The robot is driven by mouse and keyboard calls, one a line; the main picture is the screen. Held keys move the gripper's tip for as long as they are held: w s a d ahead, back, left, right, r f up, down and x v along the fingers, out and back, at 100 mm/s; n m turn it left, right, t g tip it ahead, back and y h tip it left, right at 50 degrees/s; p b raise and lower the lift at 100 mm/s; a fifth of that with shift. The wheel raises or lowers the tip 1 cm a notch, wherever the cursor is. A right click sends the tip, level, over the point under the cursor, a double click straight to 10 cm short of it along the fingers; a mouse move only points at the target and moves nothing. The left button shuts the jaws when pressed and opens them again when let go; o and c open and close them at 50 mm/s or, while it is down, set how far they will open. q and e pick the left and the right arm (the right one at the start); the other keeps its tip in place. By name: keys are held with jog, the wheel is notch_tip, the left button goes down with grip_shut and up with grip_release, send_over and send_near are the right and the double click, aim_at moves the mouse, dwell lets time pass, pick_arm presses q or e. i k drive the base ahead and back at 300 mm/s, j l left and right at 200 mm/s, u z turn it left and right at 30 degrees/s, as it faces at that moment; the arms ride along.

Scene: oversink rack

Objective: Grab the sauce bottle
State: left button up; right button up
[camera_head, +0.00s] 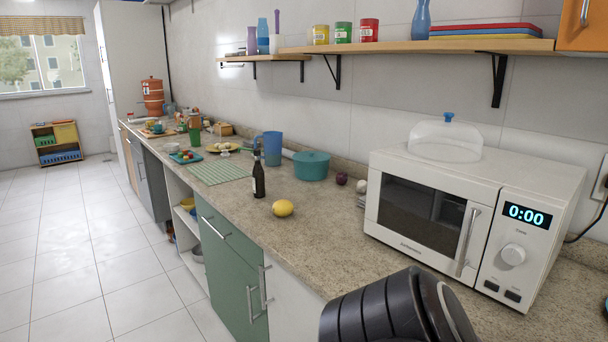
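A dark brown bottle (258,181) with a pale band near its neck stands upright on the granite countertop (330,228), near its front edge. It looks like the sauce bottle, though its label is too small to read. Nothing touches it. Neither gripper shows. A black ribbed part at the bottom of the view, right of centre, seems to be my own arm, well apart from the bottle.
A yellow lemon (283,208) lies right of the bottle. A blue cup (272,148) and a teal pot (311,165) stand behind it. A green striped mat (218,172) lies to its left. A white microwave (470,225) fills the right. Shelves (420,47) hang above.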

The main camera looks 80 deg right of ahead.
aim_at(257, 172)
jog(key=z, duration=2.2)
jog(key=i+j+z, duration=0.15)
jog(key=i+j, duration=0.35)
jog(key=i+j+z, duration=0.35)
jog(key=j, duration=0.35)
jog(key=i+j+z, duration=0.15)
jog(key=i+j, duration=0.15)
jog(key=i+j+z, duration=0.15)
jog(key=j, duration=0.3)
jog(key=i+j+z, duration=0.1)
jog(key=j+z, duration=0.2)
jog(key=j, duration=0.45)
jog(key=j+z, duration=0.25)
jog(key=j, duration=0.55)
